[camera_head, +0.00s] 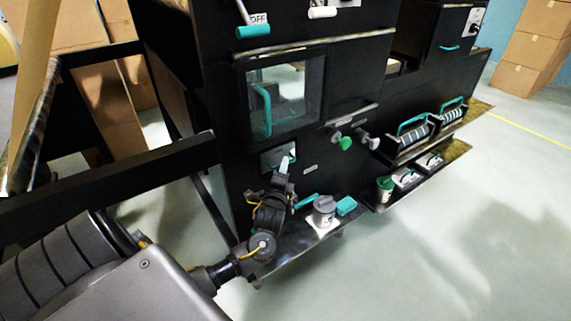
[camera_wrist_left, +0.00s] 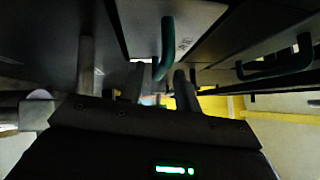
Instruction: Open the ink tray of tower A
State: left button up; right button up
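The front of a small pale drawer (camera_head: 271,158), which looks like the ink tray, is low on the black tower in the head view, below a glass window. My left gripper (camera_head: 284,168) is right in front of it and hides part of it. In the left wrist view the pale panel (camera_wrist_left: 196,22) carries a dark teal handle (camera_wrist_left: 167,45). The two fingers of my left gripper (camera_wrist_left: 160,88) are apart there, and the handle's near end appears between or just beyond their tips. I cannot tell whether they touch it. My right gripper is not in view.
A glass door (camera_head: 290,95) with a teal handle is above the drawer. A shelf below holds a grey knobbed item (camera_head: 324,208) and a teal block (camera_head: 346,206). Rollers with teal handles (camera_head: 412,125) sit to the right. Open floor lies at the lower right.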

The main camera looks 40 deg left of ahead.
pick_arm(q)
jog(key=shift+x, duration=1.25)
jog(key=shift+d, duration=0.1)
grip_shut()
